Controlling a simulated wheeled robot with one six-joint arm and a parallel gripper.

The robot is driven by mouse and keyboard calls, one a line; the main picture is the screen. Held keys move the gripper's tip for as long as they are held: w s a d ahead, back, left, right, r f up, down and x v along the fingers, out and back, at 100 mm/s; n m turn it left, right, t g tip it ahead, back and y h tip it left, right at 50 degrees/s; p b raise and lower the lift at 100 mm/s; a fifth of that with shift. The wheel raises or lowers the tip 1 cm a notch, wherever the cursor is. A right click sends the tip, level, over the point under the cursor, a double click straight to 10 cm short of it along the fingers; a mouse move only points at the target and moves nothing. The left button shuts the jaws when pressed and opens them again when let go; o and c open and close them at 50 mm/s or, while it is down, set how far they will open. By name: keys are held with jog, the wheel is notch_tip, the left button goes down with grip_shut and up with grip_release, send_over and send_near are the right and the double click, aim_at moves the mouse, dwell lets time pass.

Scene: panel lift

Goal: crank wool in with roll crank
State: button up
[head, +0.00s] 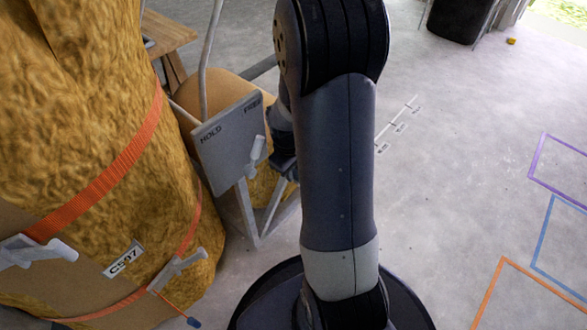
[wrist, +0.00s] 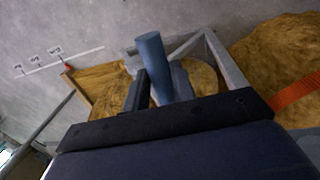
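In the wrist view a blue-grey cylindrical handle, which looks like the roll crank's grip (wrist: 150,50), stands between the two fingers of my gripper (wrist: 160,85). A finger lies close against each side of it, so my gripper looks shut on it. Mustard-yellow wool (wrist: 203,76) on a frame lies just beyond. In the head view my arm hides the crank and most of my gripper. A grey panel (head: 225,145) marked HOLD and FREE carries a pale lever (head: 256,152), tilted toward upper right. Some wool (head: 264,185) shows below the panel.
A large wool bundle (head: 60,90) with orange straps and a C597 tag (head: 123,259) fills the left. A wooden table (head: 160,35) stands behind. A dark bin (head: 460,18) is far back. The floor at right is clear, with purple, blue and orange outlines.

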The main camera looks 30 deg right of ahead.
grip_shut()
jog(key=shift+r, duration=0.1)
